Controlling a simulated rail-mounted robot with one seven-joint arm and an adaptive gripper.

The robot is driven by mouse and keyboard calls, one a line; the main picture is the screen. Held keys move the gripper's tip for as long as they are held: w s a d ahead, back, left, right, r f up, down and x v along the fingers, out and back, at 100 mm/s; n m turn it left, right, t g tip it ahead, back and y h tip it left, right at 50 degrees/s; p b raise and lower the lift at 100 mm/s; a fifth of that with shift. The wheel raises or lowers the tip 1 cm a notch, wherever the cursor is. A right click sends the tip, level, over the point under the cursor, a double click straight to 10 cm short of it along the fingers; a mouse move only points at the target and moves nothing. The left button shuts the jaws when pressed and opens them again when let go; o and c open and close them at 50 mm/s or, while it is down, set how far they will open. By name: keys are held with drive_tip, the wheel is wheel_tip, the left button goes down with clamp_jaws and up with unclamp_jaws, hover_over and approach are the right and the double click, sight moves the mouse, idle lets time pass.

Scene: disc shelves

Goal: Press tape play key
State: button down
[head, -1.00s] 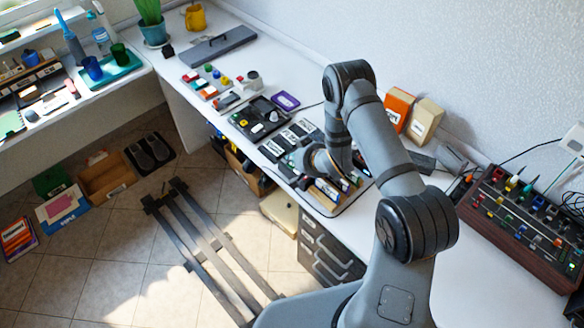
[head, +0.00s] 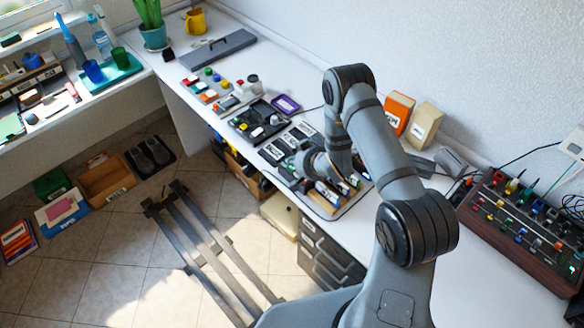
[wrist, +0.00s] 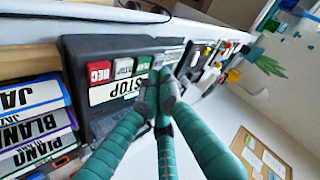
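The wrist view shows a dark tape deck (wrist: 92,45) with a row of coloured keys. A red key marked REC (wrist: 100,72), a pale key (wrist: 123,67) and a green key (wrist: 143,63) sit side by side above a large white label reading STOP (wrist: 118,90). The green key's lettering is too small to read surely. My gripper's teal ribbed fingers (wrist: 160,90) come together at the tips, with nothing seen between them. They are just right of and below the green key in the picture; contact cannot be told. In the head view my gripper (head: 318,172) hides part of the deck.
Labelled cassettes (wrist: 35,130) stand beside the deck at the left of the wrist view. In the head view, a black device (head: 255,122) lies farther along the desk. Orange (head: 398,112) and beige (head: 424,122) boxes stand by the wall. A mixer (head: 515,225) is at right.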

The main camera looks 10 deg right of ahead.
sight(293, 170)
drive_tip(key=shift+f, duration=0.1)
idle(0.3)
drive_tip(key=shift+f+b, duration=0.35)
drive_tip(key=shift+b, duration=0.25)
drive_tip(key=shift+f+b, duration=0.4)
drive_tip(key=shift+b, duration=0.05)
idle(0.4)
drive_tip(key=shift+r, duration=0.1)
drive_tip(key=shift+r+p, duration=0.5)
drive_tip(key=shift+r, duration=0.25)
drive_tip(key=shift+r, duration=0.1)
drive_tip(key=shift+r+p, duration=1.7)
drive_tip(key=shift+r, duration=0.75)
drive_tip(key=shift+f, duration=0.1)
